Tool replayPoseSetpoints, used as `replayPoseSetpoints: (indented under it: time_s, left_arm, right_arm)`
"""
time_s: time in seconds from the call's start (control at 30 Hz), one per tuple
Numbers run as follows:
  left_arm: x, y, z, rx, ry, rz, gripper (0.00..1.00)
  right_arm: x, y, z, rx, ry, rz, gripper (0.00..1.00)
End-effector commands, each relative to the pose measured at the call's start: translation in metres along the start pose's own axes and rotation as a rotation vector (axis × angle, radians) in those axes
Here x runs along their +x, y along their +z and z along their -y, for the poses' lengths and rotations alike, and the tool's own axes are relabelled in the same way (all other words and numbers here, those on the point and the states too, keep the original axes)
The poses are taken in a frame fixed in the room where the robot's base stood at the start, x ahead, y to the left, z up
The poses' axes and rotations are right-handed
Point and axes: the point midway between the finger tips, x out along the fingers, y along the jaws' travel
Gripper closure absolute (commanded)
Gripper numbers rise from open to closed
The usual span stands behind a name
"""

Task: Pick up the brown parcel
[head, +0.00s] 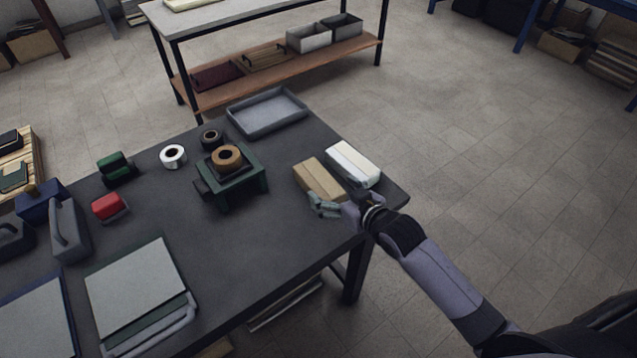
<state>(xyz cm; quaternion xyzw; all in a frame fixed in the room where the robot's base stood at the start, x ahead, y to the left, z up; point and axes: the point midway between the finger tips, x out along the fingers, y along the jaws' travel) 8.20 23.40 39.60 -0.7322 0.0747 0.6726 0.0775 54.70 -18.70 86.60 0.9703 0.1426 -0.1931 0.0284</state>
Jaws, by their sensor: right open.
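The brown parcel (319,178) is a flat tan box lying on the dark table (250,255) near its right end. A white box (353,163) lies close beside it on the right. My right gripper (335,196) is open at the near end of the brown parcel, with one finger at its near left corner and the other towards the white box. I cannot tell whether the fingers touch the parcel. The wrist hides a little of the table by the parcel. My left gripper is not in view.
Left of the parcel, a green stand (230,180) holds a brown tape roll (226,157). A grey tray (267,112) lies at the back edge. A white roll (173,156), a red item (109,206) and stacked folders (140,290) are further left. The front middle of the table is clear.

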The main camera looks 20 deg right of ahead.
Motion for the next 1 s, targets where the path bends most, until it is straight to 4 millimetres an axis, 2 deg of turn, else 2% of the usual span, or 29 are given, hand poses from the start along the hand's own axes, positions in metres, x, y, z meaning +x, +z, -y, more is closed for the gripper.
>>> replayPoseSetpoints:
  time_s: [0.17, 0.4, 0.5, 0.77, 1.0]
  left_arm:
    - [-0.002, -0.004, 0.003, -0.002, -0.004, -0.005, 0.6]
    - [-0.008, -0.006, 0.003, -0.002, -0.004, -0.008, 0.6]
    - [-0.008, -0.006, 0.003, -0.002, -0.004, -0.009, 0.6]
    - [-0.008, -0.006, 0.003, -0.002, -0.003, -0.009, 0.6]
    - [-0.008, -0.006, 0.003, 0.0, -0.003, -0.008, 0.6]
  right_arm:
    - [0.011, -0.002, 0.0, 0.0, 0.0, 0.0, 0.18]
    - [0.046, -0.005, 0.001, 0.0, 0.0, 0.001, 0.18]
    - [0.054, -0.004, 0.002, -0.001, 0.0, 0.0, 0.18]
    - [0.057, -0.004, 0.001, -0.001, -0.001, 0.0, 0.18]
    - [0.057, -0.004, 0.001, -0.001, 0.0, 0.0, 0.33]
